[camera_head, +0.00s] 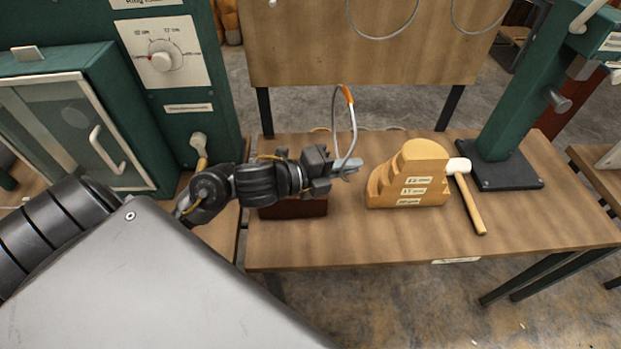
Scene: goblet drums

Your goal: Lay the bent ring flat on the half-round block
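A thin grey metal ring (334,112) with an orange band stands upright, edge-on to my view, above the bench. My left gripper (347,168) is at the ring's lower end and appears shut on it. The half-round block (420,162) is a stepped wooden form with white labels on its front. It rests on the bench to the right of my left gripper, with a gap between them. My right gripper does not show.
A mallet (465,190) lies close to the block's right side. A dark red block (300,207) sits under my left arm. A green machine stand (510,120) rises behind the mallet. The wooden bench (380,240) is clear in front. Rings hang on the back board (375,60).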

